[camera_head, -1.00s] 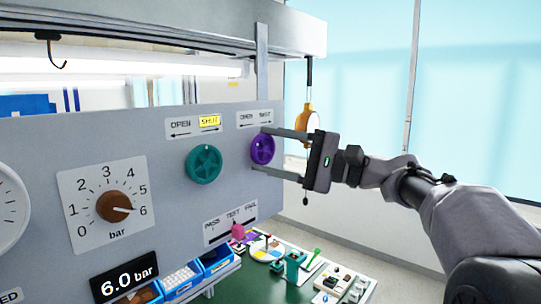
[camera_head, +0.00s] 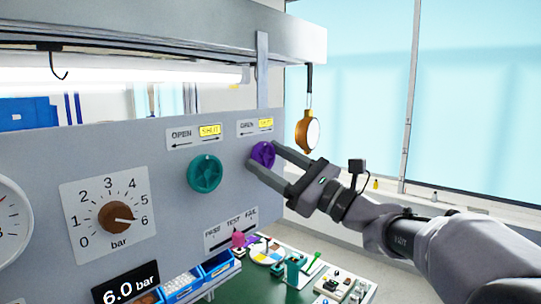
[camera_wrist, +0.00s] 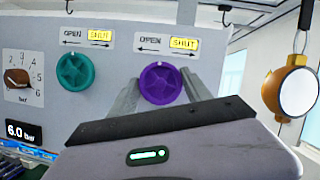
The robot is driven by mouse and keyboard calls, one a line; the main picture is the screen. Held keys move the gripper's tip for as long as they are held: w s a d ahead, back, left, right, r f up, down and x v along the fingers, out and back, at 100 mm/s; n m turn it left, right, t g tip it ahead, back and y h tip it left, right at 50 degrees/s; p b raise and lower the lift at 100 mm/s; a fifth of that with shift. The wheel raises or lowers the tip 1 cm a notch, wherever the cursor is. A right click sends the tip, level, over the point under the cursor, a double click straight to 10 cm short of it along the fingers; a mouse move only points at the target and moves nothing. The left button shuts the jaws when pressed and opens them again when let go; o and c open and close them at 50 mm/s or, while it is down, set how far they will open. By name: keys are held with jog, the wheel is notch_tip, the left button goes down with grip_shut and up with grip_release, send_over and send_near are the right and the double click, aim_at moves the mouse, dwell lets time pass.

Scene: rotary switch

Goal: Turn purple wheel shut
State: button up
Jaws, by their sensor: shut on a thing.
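The purple wheel (camera_head: 263,154) is mounted on the grey panel, right of the teal wheel (camera_head: 204,174). My gripper (camera_head: 263,156) is shut on the purple wheel, with one finger on either side of its rim. In the wrist view the purple wheel (camera_wrist: 161,83) shows between the two fingers. Above it is a label with OPEN and SHUT; its SHUT side (camera_wrist: 184,43) is lit yellow. The teal wheel's SHUT label (camera_head: 210,130) is also yellow.
A brown knob (camera_head: 116,217) points near 6 on its bar dial, above a 6.0 bar display (camera_head: 124,282). A gold-rimmed round gauge (camera_head: 307,136) hangs right of the panel, near my gripper. Blue bins (camera_head: 219,265) and a cluttered green table lie below.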

jog(key=shift+m+t+p, duration=0.35)
jog(key=shift+m+t, duration=0.15)
jog(key=shift+m, duration=0.6)
jog(key=shift+m+h, duration=0.3)
jog(key=o, duration=1.4)
jog(key=shift+c, duration=0.2)
jog(key=b+v, duration=0.5)
jog(key=v, duration=1.2)
jog(key=shift+s+f, duration=0.15)
